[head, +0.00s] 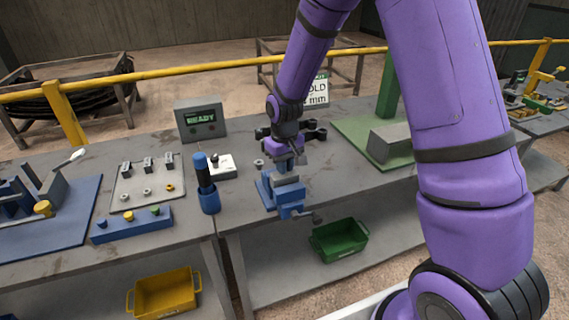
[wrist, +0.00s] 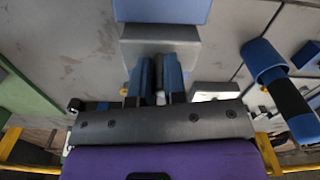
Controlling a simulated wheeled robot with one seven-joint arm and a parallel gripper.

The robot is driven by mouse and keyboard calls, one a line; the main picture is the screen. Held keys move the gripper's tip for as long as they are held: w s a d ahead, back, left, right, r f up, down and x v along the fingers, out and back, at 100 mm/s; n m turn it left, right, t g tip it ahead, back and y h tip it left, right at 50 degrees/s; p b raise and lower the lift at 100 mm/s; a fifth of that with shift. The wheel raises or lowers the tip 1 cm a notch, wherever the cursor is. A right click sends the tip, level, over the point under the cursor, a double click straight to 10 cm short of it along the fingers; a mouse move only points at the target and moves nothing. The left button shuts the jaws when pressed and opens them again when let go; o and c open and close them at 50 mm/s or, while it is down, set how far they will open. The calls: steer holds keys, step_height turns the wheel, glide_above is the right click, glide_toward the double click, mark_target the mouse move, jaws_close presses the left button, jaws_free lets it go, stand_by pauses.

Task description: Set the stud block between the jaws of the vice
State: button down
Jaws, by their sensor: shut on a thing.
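The blue vice (head: 290,197) with grey jaws stands at the front edge of the bench, in the middle of the head view. My gripper (head: 287,168) is right above it, pointing down, close to the jaws. In the wrist view, my gripper (wrist: 156,75) has its two fingers close together, shut on a small dark thing, most likely the stud block. It is mostly hidden between the fingers. A grey vice part (wrist: 160,42) lies just beyond the fingertips. I cannot tell whether the held block sits between the jaws or above them.
A blue holder (head: 210,201) with a dark-handled tool stands left of the vice. A light tray (head: 146,184) with several small parts and a blue rack (head: 130,224) lie farther left. A green stand (head: 374,140) is at the right. Green (head: 340,240) and yellow bins (head: 165,294) sit below.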

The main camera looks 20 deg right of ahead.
steer(key=shift+f, duration=0.2)
steer(key=c, duration=0.6)
jaws_free()
steer(key=shift+r, duration=0.1)
steer(key=shift+r, duration=3.4)
steer(key=shift+r, duration=0.1)
